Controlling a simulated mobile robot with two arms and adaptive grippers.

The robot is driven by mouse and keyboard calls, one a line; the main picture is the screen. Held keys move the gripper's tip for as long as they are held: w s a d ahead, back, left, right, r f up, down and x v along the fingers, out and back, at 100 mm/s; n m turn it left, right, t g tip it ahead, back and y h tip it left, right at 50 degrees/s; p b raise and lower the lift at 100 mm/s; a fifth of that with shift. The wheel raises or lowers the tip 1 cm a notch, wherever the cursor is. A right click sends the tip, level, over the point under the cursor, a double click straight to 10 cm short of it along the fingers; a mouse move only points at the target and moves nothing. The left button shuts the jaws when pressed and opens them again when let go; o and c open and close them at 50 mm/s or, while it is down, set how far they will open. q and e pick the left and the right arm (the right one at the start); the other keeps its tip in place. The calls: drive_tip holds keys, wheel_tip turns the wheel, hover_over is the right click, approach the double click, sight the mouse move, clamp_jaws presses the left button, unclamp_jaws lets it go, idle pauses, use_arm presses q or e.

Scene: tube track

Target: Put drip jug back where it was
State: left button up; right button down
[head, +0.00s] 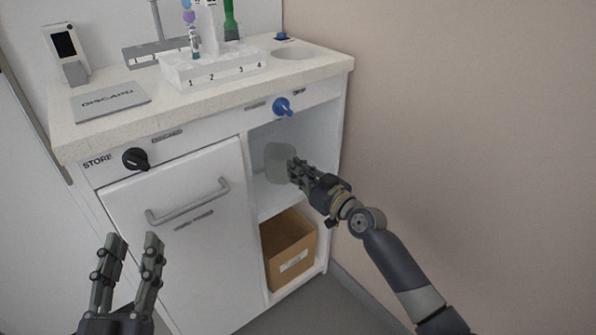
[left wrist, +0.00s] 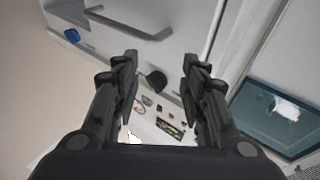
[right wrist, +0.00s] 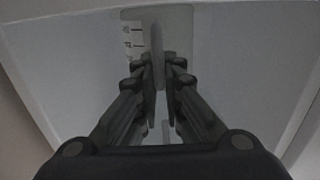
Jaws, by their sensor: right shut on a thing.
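The drip jug (head: 278,162) is a translucent grey-green vessel inside the open upper compartment of the cabinet. In the right wrist view the jug (right wrist: 180,25) shows a marked scale on its side and a handle facing my gripper. My right gripper (head: 294,168) reaches into the compartment, and its fingers (right wrist: 160,75) are shut on the jug's handle. Whether the jug's base touches the shelf is hard to tell. My left gripper (head: 128,245) is open and empty in front of the cabinet door; its spread fingers (left wrist: 160,75) show in the left wrist view.
A blue tap knob (head: 283,106) juts out above the compartment. A cardboard box (head: 288,250) sits on the lower shelf. The closed door has a bar handle (head: 188,203) and a black knob (head: 136,159) above it. A white tube rack (head: 213,70) stands on the counter.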

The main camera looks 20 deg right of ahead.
drive_tip(key=c, duration=1.7)
unclamp_jaws()
use_arm(q)
drive_tip(key=shift+r, duration=0.2)
use_arm(e)
drive_tip(key=shift+r, duration=0.1)
drive_tip(key=p+v, duration=0.2)
drive_tip(key=v, duration=0.8)
use_arm(q)
wheel_tip(320, 180, down, 7)
drive_tip(key=g+y, duration=0.1)
drive_tip(key=g, duration=0.3)
drive_tip(key=shift+w+a+f, duration=0.15)
drive_tip(key=shift+a, duration=0.25)
use_arm(e)
drive_tip(key=shift+s+a+r+m+h, duration=0.3)
drive_tip(key=shift+s+a+r, duration=0.3)
drive_tip(key=shift+s+a, duration=1.6)
drive_tip(key=shift+s+a+r+m+h, duration=0.15)
drive_tip(key=shift+s+a+r+h, duration=0.4)
drive_tip(key=shift+s+a, duration=1.6)
drive_tip(key=shift+s+a+r+m+h, duration=0.25)
drive_tip(key=shift+s+a+r, duration=0.7)
drive_tip(key=shift+s, duration=2.2)
